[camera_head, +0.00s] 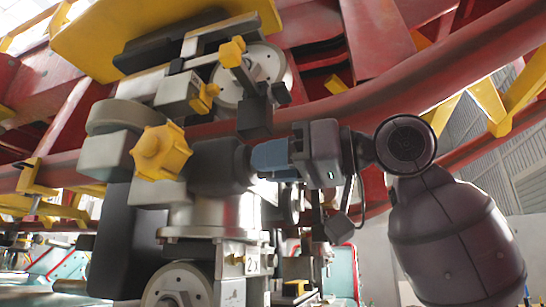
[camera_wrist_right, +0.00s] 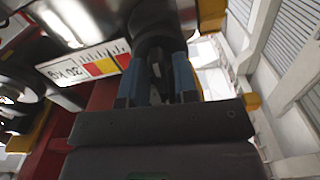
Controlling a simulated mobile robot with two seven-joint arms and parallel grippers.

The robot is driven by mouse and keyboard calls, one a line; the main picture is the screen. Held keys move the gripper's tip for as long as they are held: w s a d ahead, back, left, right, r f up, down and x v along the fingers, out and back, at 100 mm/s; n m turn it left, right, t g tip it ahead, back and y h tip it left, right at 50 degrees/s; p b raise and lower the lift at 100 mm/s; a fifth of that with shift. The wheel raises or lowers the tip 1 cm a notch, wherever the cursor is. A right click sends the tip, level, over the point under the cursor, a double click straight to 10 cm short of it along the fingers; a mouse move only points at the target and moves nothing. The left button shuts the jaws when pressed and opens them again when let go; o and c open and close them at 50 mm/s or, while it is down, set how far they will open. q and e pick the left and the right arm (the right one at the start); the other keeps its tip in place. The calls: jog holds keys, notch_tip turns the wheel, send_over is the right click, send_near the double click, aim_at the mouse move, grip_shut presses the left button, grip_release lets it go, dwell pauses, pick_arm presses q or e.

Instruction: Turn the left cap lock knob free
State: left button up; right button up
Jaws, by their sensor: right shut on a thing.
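My right gripper (camera_head: 268,160) comes in from the right with its blue fingers against a dark round knob (camera_head: 218,166). In the right wrist view, the two blue fingers of the right gripper (camera_wrist_right: 155,75) sit on both sides of the black knob (camera_wrist_right: 156,48) and are shut on it. I cannot tell for sure whether this is the left cap lock knob. A large yellow lobed knob (camera_head: 160,152) stands just left of the dark one, apart from my fingers. The dark knob's far side is hidden. My left gripper is not in view.
A red curved rail (camera_head: 440,78) runs behind and above my arm. A smaller yellow knob (camera_head: 232,52), a grey wheel (camera_head: 250,75) and a lower wheel (camera_head: 178,289) crowd the wheel assembly. A label plate (camera_wrist_right: 85,67) lies left of my fingers.

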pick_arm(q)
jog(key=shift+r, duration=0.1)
pick_arm(e)
jog(key=shift+f+n, duration=0.1)
jog(key=shift+n, duration=0.4)
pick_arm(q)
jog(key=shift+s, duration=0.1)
pick_arm(e)
jog(key=o, duration=0.6)
jog(key=shift+o, duration=0.2)
pick_arm(q)
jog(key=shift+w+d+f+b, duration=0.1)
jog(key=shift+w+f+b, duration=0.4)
jog(key=shift+b, duration=0.6)
pick_arm(e)
jog(key=v, duration=1)
jog(key=shift+s+d, duration=0.15)
jog(key=shift+d, duration=0.25)
